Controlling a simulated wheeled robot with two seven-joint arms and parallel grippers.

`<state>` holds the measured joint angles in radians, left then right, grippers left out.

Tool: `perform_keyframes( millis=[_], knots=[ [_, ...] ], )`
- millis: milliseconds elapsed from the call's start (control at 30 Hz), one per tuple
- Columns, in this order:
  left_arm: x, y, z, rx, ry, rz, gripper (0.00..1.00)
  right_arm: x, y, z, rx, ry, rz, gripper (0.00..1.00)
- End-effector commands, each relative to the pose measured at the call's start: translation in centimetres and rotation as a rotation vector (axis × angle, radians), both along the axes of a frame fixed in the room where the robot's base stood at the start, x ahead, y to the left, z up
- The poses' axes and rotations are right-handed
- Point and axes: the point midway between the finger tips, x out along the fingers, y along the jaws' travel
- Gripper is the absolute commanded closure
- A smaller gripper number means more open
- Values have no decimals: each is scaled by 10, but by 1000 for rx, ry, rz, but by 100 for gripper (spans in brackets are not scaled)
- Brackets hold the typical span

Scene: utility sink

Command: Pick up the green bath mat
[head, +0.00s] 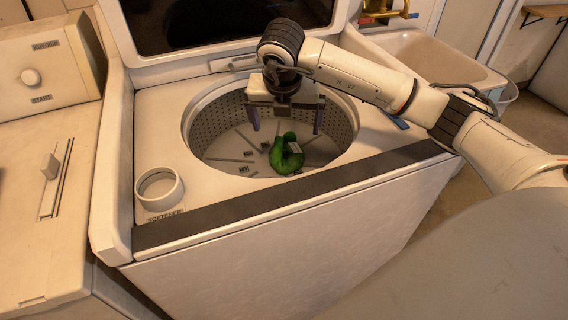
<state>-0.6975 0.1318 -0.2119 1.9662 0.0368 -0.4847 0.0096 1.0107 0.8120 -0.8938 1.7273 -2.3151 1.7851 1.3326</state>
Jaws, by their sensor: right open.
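The green bath mat (285,155) lies crumpled on the floor of the washing machine drum (225,150). A small pale patch shows on it. My right gripper (285,122) hangs over the drum opening, pointing down, with its two fingers spread wide. It is above the mat and looks empty. The mat appears between and below the fingertips, and I cannot tell the exact gap. My left gripper is not in view.
The washer's top deck (155,120) surrounds the round opening, with a softener cup (159,188) at its front left. The raised lid (225,25) stands behind. A utility sink (425,55) is at the back right. Another appliance (45,200) stands at the left.

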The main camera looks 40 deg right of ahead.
Motion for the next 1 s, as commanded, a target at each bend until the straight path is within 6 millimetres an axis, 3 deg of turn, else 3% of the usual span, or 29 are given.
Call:
perform_keyframes(
  millis=[33,133,500,667,1000],
  knots=[
    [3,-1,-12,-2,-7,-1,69,0,0,-16,0,0,0,2],
    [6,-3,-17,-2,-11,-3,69,0,0,-25,0,0,0,2],
    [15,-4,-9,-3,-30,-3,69,13,-11,-66,0,2,-2,2],
    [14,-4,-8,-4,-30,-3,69,16,-14,-76,1,2,0,2],
    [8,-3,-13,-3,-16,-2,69,31,-26,-116,0,1,0,2]
  ],
)
